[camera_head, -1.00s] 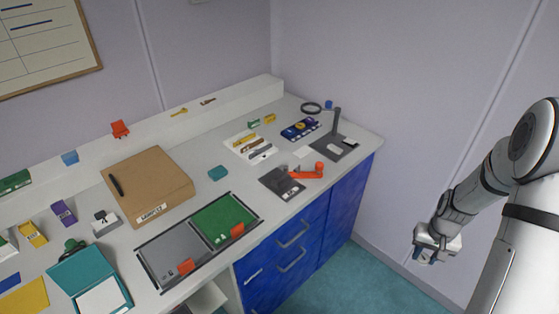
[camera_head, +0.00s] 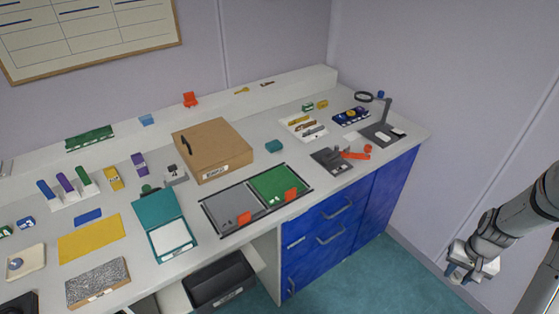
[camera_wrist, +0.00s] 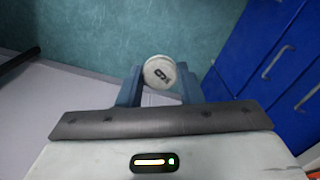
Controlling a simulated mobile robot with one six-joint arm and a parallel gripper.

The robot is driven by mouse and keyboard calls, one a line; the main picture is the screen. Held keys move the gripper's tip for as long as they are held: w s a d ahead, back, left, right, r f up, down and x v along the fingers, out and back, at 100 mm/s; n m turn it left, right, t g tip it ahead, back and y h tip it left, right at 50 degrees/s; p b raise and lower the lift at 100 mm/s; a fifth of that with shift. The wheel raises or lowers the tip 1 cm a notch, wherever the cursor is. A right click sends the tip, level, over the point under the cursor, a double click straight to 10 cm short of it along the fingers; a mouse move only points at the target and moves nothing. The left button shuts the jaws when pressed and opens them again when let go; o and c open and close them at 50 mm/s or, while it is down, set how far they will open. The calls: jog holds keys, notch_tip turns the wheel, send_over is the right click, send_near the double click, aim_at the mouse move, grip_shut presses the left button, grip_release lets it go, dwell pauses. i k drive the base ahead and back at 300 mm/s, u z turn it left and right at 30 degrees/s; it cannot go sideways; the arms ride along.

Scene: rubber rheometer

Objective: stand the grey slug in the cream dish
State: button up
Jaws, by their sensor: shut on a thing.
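My gripper (camera_wrist: 158,82) is shut on a pale grey round slug (camera_wrist: 160,72) in the wrist view. The slug's flat end, with dark marking, faces the camera between the two blue-grey fingers. In the head view my gripper (camera_head: 459,277) hangs at the lower right, out past the bench's right end and over the floor; the slug cannot be made out there. A cream dish (camera_head: 36,259) lies at the far left of the bench, far from my gripper. A dark grey-blue round spot shows in its middle; I cannot tell if this is a recess or an object.
A speckled block (camera_head: 97,281), a yellow mat (camera_head: 92,240) and a teal case (camera_head: 160,220) lie right of the dish. Colored blocks in a white rack (camera_head: 75,198) stand behind. A black bin (camera_head: 220,278) sits below the bench. Open floor (camera_head: 400,270) lies before the blue drawers (camera_head: 325,230).

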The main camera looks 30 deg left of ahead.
aim_at(36, 257)
jog(key=k, duration=1.45)
